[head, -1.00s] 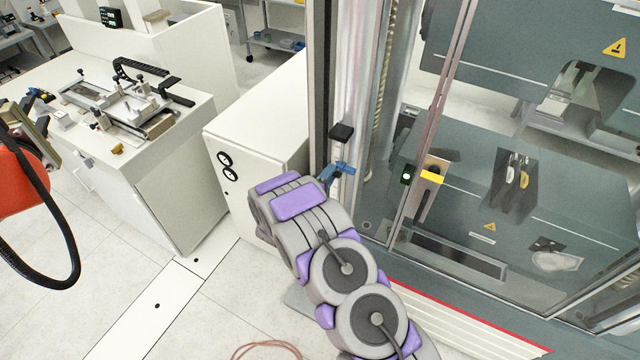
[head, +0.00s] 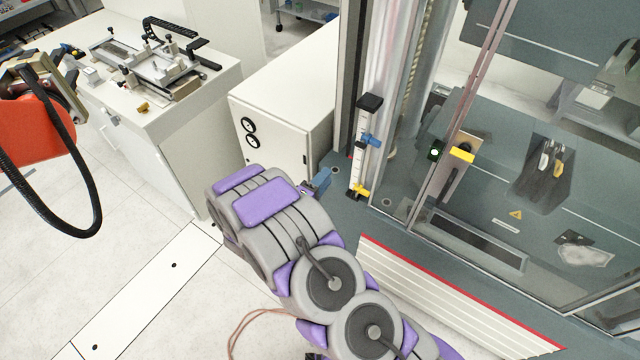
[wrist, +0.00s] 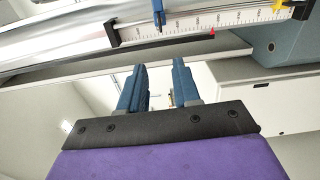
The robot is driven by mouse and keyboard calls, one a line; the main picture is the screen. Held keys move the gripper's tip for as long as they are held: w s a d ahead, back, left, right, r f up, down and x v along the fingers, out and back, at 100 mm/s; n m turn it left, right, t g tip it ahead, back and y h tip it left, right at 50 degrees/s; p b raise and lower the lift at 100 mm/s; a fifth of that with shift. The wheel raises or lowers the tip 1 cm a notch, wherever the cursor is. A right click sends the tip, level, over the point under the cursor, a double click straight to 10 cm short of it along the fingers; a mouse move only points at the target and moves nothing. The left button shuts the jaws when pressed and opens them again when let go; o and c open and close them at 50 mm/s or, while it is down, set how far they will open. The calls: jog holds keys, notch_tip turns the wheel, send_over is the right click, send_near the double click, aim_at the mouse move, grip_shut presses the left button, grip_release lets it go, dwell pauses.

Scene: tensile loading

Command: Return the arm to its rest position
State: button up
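My gray and purple arm rises from the bottom of the head view. My gripper (head: 318,184), with blue fingers, points toward the testing machine, just left of an upright scale (head: 356,150) and apart from it in the picture. In the wrist view my gripper (wrist: 159,84) shows two blue fingers with a clear gap and nothing between them. The scale (wrist: 205,22) lies across the top of that view, with a blue slider (wrist: 158,18) beyond the fingers. The blue slider (head: 370,140) and a yellow slider (head: 360,191) show in the head view.
A white cabinet (head: 285,105) stands behind my gripper. The glazed testing machine (head: 500,200) fills the right. A white bench (head: 190,110) with a metal fixture (head: 150,65) is at left. A red-orange device (head: 35,125) with a black cable is at far left. Floor at lower left is clear.

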jog(key=shift+s+a, duration=0.35)
jog(key=shift+s, duration=0.1)
dwell(0.3)
jog(key=w+a+f+m+g+y+b, duration=0.2)
jog(key=w+a+m+g+y+b, duration=0.2)
jog(key=a+y+b, duration=0.3)
jog(key=s+r+m+g+y+b, duration=0.2)
jog(key=s+r+g+y+b, duration=0.15)
jog(key=s+y, duration=0.25)
jog(key=s+d+m+g+b, duration=0.1)
jog(key=s+d+g+b, duration=0.2)
jog(key=s, duration=0.9)
jog(key=s+d+m+g+h+b, duration=0.1)
jog(key=s+d+m+g+b, duration=0.1)
jog(key=s+d, duration=0.8)
jog(key=s+d+f+m+g+h+b, duration=0.1)
jog(key=s+d+g+b, duration=0.3)
jog(key=s, duration=1.1)
jog(key=shift+d+m+b, duration=0.5)
jog(key=shift+d, duration=0.65)
jog(key=shift+o, duration=0.5)
jog(key=shift+w, duration=0.1)
